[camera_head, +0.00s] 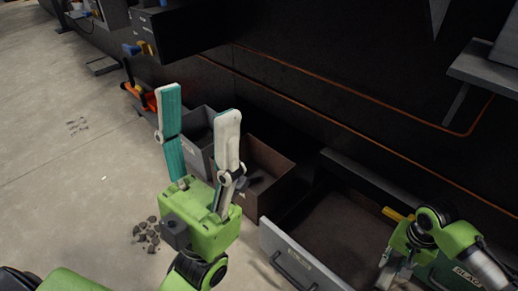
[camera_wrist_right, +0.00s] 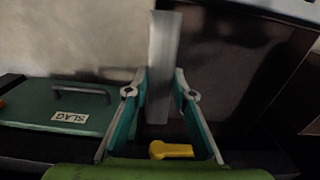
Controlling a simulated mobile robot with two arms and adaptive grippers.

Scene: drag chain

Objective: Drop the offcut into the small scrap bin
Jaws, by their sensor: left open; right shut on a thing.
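The offcut, a flat pale grey strip (camera_wrist_right: 165,60), stands lengthwise between the fingers of my right gripper (camera_wrist_right: 160,85) in the right wrist view. That gripper is shut on it. In the head view my right gripper (camera_head: 393,270) is at the lower right, by the open drawer; the strip is hard to make out there. My left gripper (camera_head: 198,103) is open and empty, fingers pointing up the picture. Behind it are a grey bin (camera_head: 196,153) and a brown open bin (camera_head: 283,165), partly hidden by its fingers. I cannot tell which is the small scrap bin.
An open drawer (camera_head: 300,264) with a grey front and handle lies between my arms. A green box labelled SLAG (camera_wrist_right: 35,115) is beside the right gripper, with a yellow handle (camera_wrist_right: 172,150) close by. Dark rubble (camera_head: 147,232) lies on the floor. Orange clamps (camera_head: 140,95) are further back.

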